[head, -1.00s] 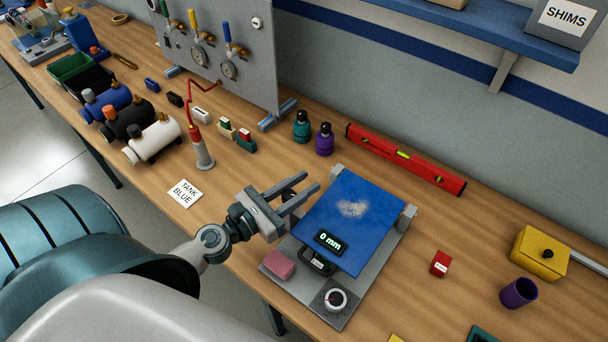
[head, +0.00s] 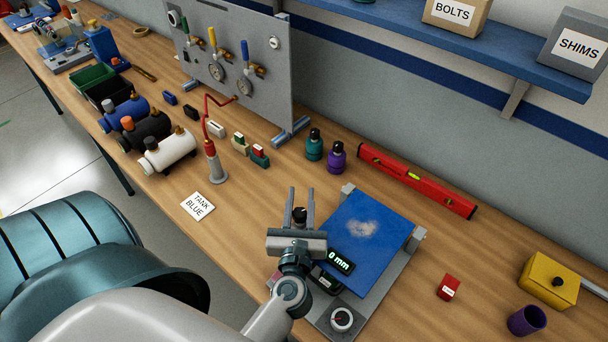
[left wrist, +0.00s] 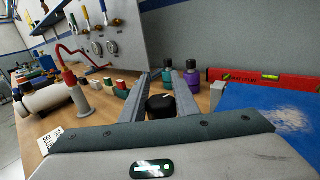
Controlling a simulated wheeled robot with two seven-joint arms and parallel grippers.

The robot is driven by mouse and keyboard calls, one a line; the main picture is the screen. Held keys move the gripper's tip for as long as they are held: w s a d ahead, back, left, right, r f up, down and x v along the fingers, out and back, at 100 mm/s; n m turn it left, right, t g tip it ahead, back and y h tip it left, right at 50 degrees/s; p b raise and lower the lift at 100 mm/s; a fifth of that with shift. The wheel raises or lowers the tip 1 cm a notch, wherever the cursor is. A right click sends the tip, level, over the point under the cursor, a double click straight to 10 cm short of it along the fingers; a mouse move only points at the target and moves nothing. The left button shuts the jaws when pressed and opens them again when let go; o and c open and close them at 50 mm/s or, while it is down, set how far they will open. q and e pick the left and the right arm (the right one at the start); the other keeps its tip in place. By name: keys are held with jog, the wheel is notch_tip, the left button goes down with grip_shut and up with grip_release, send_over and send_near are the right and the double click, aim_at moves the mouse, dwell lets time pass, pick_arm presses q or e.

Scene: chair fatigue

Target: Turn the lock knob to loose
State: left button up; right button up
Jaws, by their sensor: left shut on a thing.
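The black knob (head: 299,215) is at the left side of the fixture with the blue plate (head: 366,230). My left gripper (head: 301,200) is shut on this knob, with one finger on each side and the fingers pointing to the back of the table. In the left wrist view the knob (left wrist: 160,106) shows between the fingers. Any loose or lock marking on it cannot be read. A white dial (head: 342,319) sits at the fixture's front corner. A display (head: 340,261) on the fixture reads 0 mm. My right gripper is not in view.
A pink block (head: 273,280) is mostly hidden behind my left arm. Teal (head: 314,147) and purple (head: 336,158) bottles and a red level (head: 415,181) lie behind the fixture. A red box (head: 448,288) is to its right.

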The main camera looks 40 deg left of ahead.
pick_arm(q)
jog(key=shift+a+n+g+y, duration=0.1)
jog(key=shift+n+g+y, duration=0.3)
jog(key=shift+n+y, duration=0.15)
jog(key=shift+s, duration=0.1)
jog(key=o, duration=1.1)
jog(key=shift+c, duration=0.2)
jog(key=shift+f, duration=0.1)
